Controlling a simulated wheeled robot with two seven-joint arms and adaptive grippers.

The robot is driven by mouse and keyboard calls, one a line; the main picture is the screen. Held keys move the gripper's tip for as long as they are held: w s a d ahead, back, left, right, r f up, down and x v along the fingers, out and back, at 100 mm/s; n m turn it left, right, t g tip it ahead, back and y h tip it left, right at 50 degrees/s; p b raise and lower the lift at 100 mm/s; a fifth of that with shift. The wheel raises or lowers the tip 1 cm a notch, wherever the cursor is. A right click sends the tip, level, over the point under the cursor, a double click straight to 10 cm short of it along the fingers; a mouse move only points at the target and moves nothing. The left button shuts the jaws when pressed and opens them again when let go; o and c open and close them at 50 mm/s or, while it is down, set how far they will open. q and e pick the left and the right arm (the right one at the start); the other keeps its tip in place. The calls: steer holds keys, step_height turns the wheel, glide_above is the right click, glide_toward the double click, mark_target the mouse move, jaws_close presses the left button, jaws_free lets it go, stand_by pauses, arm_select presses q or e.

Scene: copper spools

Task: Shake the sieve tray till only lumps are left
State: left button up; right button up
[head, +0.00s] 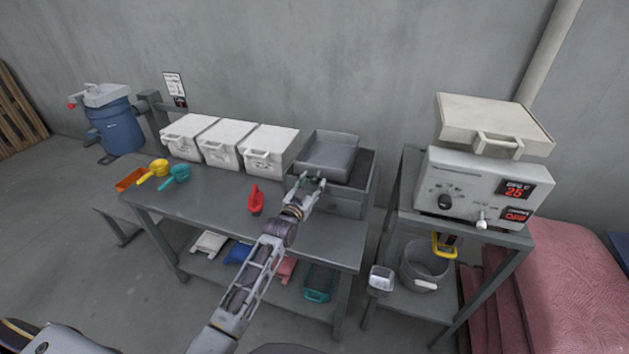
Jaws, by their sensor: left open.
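A grey, shallow tray (330,158), which looks like the sieve tray, sits tilted over a dark grey open box (345,201) at the right end of the workbench. Whether it holds powder or lumps is too small to tell. My left gripper (312,181) is open at the near side of the tray, its fingers pointing at the front edge. I cannot tell whether they touch it. My right gripper is not in view.
The workbench (220,205) carries three white lidded bins (222,143), a red scoop (256,200), a yellow scoop (154,171), a teal scoop (175,177) and an orange dustpan-like piece (131,180). A control machine (460,195) stands on a stand to the right.

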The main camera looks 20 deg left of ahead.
arm_select(q)
steer(key=shift+w+d, duration=0.1)
steer(key=shift+w, duration=1.1)
jaws_close()
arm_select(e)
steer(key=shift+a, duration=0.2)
